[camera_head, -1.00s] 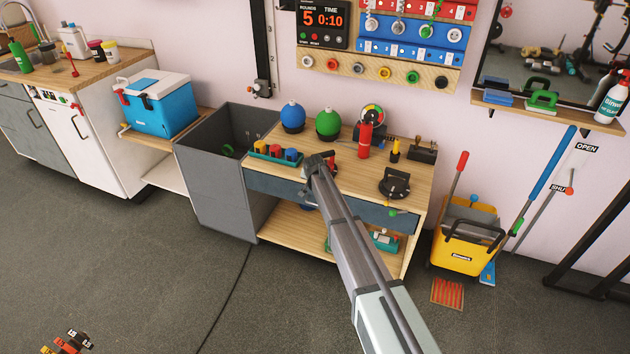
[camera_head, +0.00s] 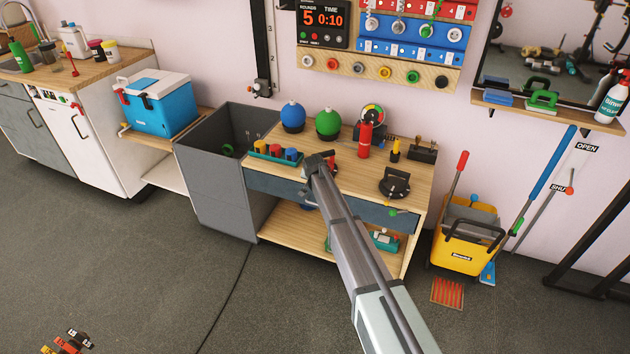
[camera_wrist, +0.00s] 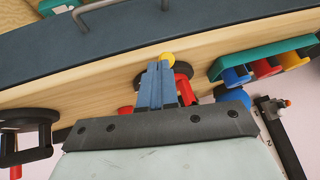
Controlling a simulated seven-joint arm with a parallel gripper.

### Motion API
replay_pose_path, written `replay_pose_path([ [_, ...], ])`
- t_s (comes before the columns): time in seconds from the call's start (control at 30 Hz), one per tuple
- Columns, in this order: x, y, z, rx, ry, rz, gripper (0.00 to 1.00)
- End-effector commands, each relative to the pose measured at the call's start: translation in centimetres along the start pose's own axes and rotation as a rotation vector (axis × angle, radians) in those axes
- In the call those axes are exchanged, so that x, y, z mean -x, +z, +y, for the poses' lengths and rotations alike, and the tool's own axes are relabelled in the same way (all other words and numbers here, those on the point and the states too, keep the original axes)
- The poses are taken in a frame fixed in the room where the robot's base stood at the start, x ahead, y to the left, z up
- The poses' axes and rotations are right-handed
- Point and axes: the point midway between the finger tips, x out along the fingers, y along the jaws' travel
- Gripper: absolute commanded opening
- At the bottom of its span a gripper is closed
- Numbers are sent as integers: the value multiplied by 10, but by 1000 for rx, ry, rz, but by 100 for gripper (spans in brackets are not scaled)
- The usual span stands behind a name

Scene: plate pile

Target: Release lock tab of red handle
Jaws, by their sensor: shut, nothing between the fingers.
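The red handle (camera_wrist: 185,90) shows in the wrist view just right of my fingers. It sits on a dark round base (camera_wrist: 183,74), partly hidden by the fingers. A small yellow knob (camera_wrist: 167,59) shows at the fingertips; I cannot tell if it is the lock tab or if the fingers touch it. My gripper (camera_wrist: 156,68) is shut and empty over the base. In the head view, a little of the red handle (camera_head: 332,163) shows beside the dark end of my arm, above the workbench (camera_head: 352,184); the fingertips are hidden there.
A teal tray of coloured blocks (camera_head: 275,152) lies left of my gripper on the bench. A red cylinder (camera_head: 365,140) and a black round device (camera_head: 395,183) stand to the right. Blue and green balls (camera_head: 293,117) are behind. A grey bin (camera_head: 208,190) adjoins the bench.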

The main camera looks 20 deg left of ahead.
Motion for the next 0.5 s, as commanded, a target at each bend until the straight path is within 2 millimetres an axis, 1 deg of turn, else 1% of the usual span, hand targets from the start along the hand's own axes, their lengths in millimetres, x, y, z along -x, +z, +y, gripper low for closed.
replay_pose_path([
  [0.5,-2,-3,0,0,0,0,0],
])
